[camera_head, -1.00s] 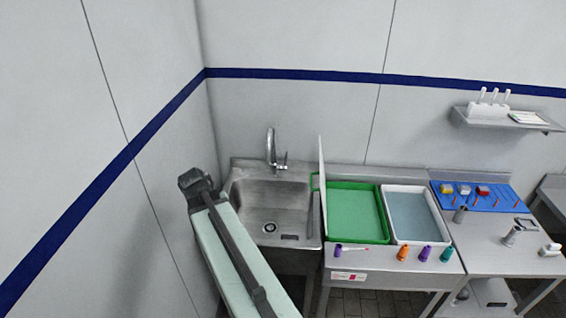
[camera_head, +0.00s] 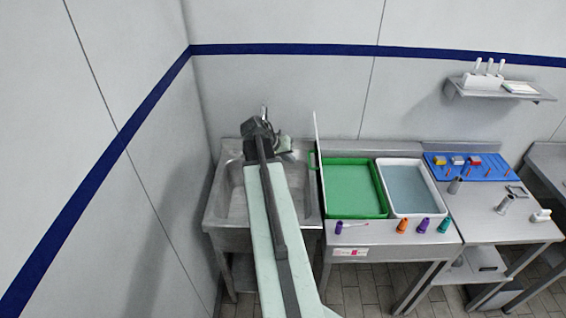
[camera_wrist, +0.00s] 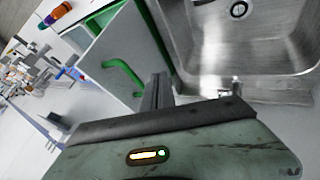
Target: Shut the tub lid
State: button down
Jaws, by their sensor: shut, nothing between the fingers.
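The green tub (camera_head: 352,190) sits on the steel counter just right of the sink. Its lid (camera_head: 317,150) stands upright along the tub's left edge and shows almost edge-on. A green handle (camera_head: 311,161) is on the lid's left face. In the wrist view the lid is a grey panel (camera_wrist: 112,50) with its green handle (camera_wrist: 124,76) in front. My gripper (camera_wrist: 157,90) is shut and empty, close to the handle on the sink side of the lid; I cannot tell whether it touches. In the head view my gripper (camera_head: 288,144) is above the sink, left of the lid.
The steel sink (camera_head: 222,205) lies under my arm, its faucet mostly hidden behind my wrist. A white tray (camera_head: 408,187) stands right of the tub. A wall stands on the left.

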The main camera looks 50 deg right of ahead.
jog(key=shift+s+d+f, duration=0.25)
jog(key=shift+s+d, duration=0.5)
jog(key=shift+s, duration=0.1)
jog(key=shift+s+d+f, duration=0.2)
jog(key=shift+s+d, duration=0.55)
jog(key=shift+s, duration=0.1)
jog(key=shift+r+p, duration=0.1)
jog(key=shift+p, duration=0.25)
